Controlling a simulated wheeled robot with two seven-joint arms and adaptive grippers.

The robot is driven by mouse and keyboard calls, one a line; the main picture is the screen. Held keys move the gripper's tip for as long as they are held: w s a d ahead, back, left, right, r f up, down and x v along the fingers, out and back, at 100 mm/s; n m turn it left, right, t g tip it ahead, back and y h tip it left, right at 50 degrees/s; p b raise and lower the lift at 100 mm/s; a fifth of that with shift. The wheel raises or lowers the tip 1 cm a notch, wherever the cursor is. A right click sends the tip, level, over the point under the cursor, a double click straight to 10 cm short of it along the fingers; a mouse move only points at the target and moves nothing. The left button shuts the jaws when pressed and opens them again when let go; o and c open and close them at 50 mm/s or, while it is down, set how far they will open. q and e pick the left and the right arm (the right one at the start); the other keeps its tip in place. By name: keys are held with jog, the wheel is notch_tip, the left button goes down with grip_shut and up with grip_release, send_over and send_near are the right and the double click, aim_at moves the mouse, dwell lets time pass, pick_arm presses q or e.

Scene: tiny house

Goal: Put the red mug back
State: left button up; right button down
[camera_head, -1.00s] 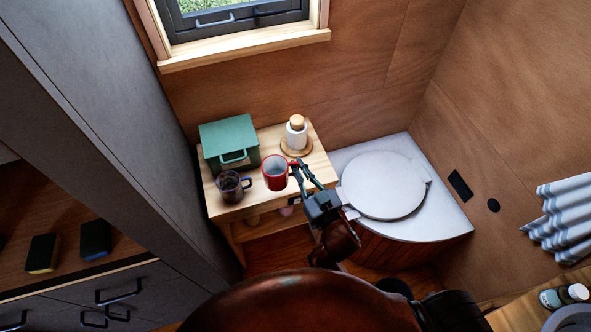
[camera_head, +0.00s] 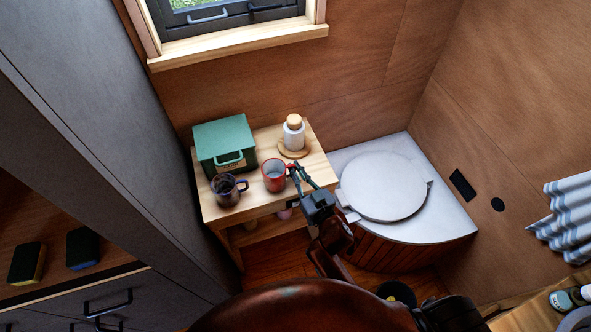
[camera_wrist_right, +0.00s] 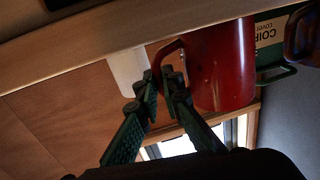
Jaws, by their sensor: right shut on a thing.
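The red mug (camera_head: 272,177) is upright at the small wooden table (camera_head: 250,210), near its front edge, between a dark mug and a round wooden coaster. My right gripper (camera_head: 294,172) is shut on the mug's handle, on the mug's right side. In the right wrist view the gripper (camera_wrist_right: 164,84) closes on the handle, and the red mug (camera_wrist_right: 222,65) fills the upper middle. I cannot tell whether the mug's base touches the tabletop. My left gripper is out of view.
A dark mug (camera_head: 225,192) and a green box (camera_head: 224,138) stand left of the red mug. A white bottle (camera_head: 293,137) stands on a coaster (camera_head: 294,153) behind it. A round-lidded toilet (camera_head: 384,186) is to the right. Free tabletop lies at the right front.

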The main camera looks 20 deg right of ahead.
jog(key=c, duration=2.5)
grip_release()
jog(key=shift+f, duration=0.1)
jog(key=o, duration=0.4)
jog(key=shift+s+r, duration=0.1)
jog(key=shift+r, duration=0.1)
jog(key=s+d+p, duration=0.1)
jog(key=s+d, duration=0.1)
jog(key=s, duration=0.9)
jog(key=shift+s, duration=0.3)
jog(key=shift+f, duration=0.1)
